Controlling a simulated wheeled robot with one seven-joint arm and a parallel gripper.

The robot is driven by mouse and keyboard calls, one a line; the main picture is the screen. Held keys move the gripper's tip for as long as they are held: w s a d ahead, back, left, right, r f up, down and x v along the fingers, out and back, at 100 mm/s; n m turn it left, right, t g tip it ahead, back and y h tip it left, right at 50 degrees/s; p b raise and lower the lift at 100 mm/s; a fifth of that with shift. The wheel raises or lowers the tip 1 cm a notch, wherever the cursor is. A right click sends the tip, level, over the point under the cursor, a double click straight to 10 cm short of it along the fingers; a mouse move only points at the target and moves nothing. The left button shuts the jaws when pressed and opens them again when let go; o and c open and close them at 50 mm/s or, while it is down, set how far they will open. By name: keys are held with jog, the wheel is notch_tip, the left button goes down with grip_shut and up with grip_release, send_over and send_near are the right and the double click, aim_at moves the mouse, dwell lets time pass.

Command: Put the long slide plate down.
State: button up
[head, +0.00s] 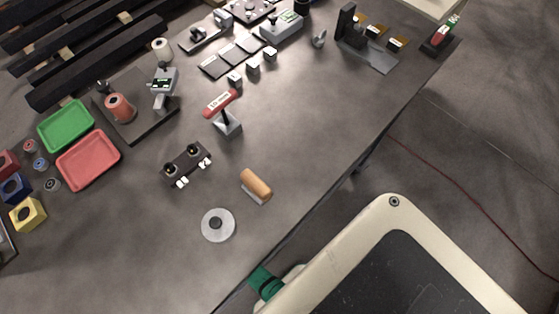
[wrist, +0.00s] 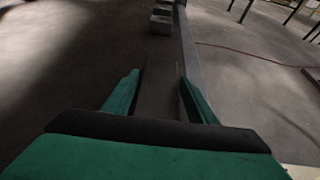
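My gripper (wrist: 160,72) shows in the wrist view with two green fingers standing apart. A dark plate with two black knobs and white feet (head: 186,164) lies mid-table, apart from my gripper.
The grey table (head: 330,125) has free room at its near and right parts. A grey disc (head: 218,225) and an orange-handled block (head: 256,185) lie nearest my gripper. Grey blocks (wrist: 161,22) show ahead.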

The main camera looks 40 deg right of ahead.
jog(key=shift+o, duration=0.7)
jog(key=shift+f, duration=0.15)
